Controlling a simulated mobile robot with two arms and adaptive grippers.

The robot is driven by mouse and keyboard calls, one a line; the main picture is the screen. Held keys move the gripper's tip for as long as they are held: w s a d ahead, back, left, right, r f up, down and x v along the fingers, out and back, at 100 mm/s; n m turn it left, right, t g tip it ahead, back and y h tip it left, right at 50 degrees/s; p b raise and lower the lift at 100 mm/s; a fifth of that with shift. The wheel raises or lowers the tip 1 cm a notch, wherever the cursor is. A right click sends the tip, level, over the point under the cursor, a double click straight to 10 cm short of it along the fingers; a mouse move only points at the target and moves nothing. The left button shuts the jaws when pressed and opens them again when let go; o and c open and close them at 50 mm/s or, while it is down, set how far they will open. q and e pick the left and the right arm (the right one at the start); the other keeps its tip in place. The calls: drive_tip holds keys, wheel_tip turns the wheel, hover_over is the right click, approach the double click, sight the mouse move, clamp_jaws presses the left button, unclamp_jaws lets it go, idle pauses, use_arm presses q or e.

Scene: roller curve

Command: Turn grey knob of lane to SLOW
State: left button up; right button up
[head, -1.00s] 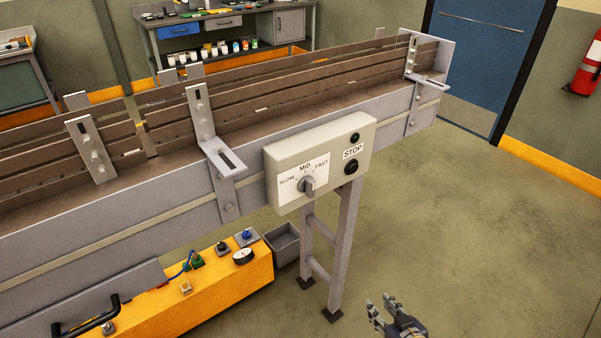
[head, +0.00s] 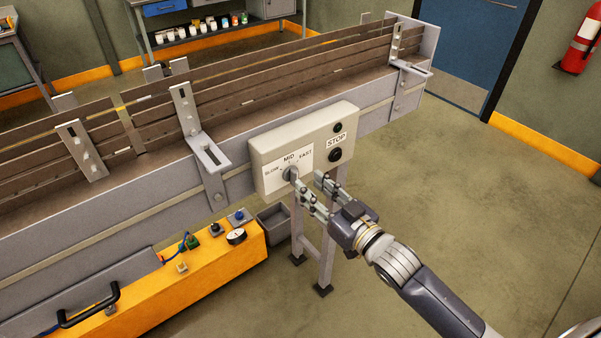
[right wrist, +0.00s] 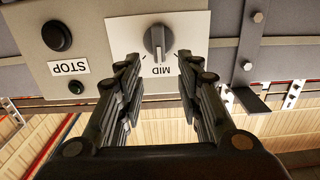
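The grey knob (head: 290,174) sits on the white SLOW–MID–FAST label of the beige control box (head: 335,118) on the conveyor's side. In the right wrist view the picture is upside down, and the knob (right wrist: 157,42) stands with its ridge lined up with MID. My right gripper (head: 309,180) is open and empty in front of the box, just right of the knob in the head view. In the right wrist view its fingertips (right wrist: 159,65) are spread to either side of the knob's line, apparently short of it. My left gripper is not in view.
A black STOP button (head: 335,155) and a small dark green light (head: 338,128) are right of the knob. A metal bracket (head: 210,153) juts out left of the box. An orange unit (head: 215,262) stands below. The floor at right is clear.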

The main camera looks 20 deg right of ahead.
sight(297, 174)
drive_tip(key=p+x, duration=0.1)
drive_tip(key=x, duration=0.4)
clamp_jaws()
